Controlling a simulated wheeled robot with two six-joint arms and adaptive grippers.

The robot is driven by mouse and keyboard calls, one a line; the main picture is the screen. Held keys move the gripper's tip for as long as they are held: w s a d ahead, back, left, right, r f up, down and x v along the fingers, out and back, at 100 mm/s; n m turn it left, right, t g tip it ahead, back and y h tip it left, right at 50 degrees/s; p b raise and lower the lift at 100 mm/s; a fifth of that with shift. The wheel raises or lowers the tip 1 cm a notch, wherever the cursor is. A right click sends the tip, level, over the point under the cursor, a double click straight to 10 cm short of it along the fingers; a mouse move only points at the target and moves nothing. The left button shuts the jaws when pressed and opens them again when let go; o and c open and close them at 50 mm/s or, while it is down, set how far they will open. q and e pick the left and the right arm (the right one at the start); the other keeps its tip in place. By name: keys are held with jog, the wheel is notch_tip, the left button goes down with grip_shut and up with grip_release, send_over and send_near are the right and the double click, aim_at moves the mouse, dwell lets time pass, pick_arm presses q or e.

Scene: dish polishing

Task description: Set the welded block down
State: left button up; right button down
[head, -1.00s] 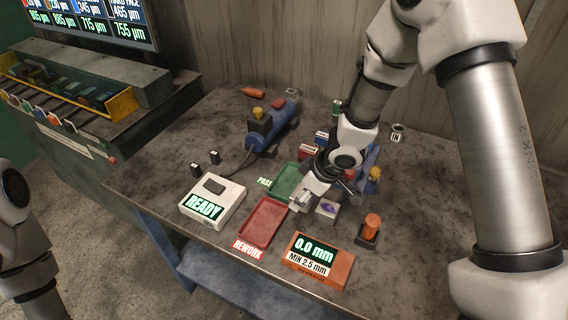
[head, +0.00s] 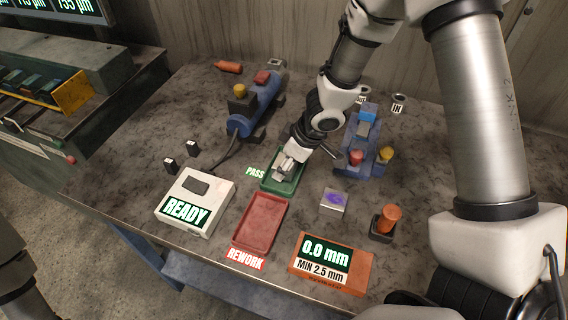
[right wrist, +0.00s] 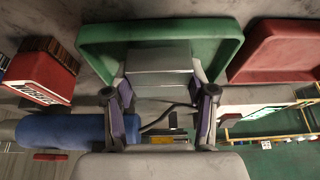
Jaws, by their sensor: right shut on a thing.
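My right gripper (head: 287,163) is shut on a grey metal block (head: 282,171) at the green PASS tray (head: 265,184) in the head view. The right wrist view shows the block (right wrist: 160,62) between the two fingers, with the green tray (right wrist: 105,38) around its far part. I cannot tell whether the block touches the tray floor. A second grey block with a purple mark (head: 333,203) stands on the table to the right. My left gripper is outside the picture.
The red REWORK tray (head: 261,222) lies in front of the green one. A white READY box (head: 215,190) is at left, and an orange 0.0 mm gauge (head: 362,270) at front right. A blue fixture (head: 368,135) and a blue cylindrical tool (head: 258,103) stand behind.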

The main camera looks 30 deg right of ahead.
jog(key=shift+s+f, duration=0.1)
jog(key=shift+f, duration=0.05)
jog(key=shift+c, duration=1.8)
grip_release()
jog(key=p+v, duration=0.8)
jog(key=v, duration=0.4)
jog(key=shift+r, duration=0.2)
